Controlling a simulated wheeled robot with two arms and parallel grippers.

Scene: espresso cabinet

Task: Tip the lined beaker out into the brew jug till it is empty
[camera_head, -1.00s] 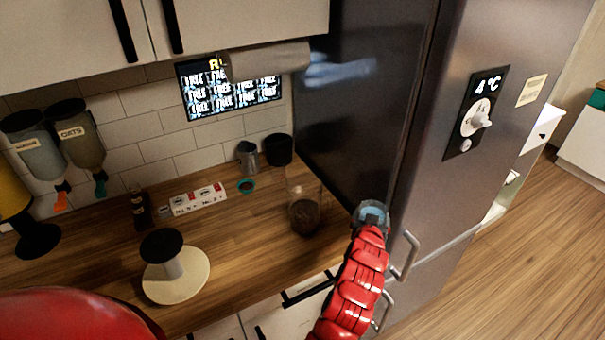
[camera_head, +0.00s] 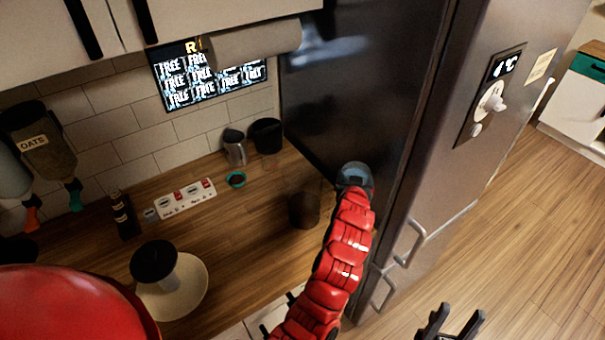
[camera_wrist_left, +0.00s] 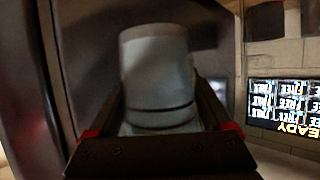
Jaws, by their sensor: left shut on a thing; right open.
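The brew jug (camera_head: 304,210) stands upright on the counter close to the dark fridge side. It is see-through, with dark contents low down. My left gripper (camera_head: 355,178) is just right of and behind the jug in the head view, its fingers hidden by my wrist. In the left wrist view it is shut on the lined beaker (camera_wrist_left: 155,70), a pale cylinder with dark lines round it. The beaker's tilt and contents I cannot tell. My right gripper (camera_head: 450,322) is open and empty, low right over the floor.
The fridge (camera_head: 440,130) stands close right of the jug. A grey pitcher (camera_head: 235,147) and a black canister (camera_head: 266,135) are at the back.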

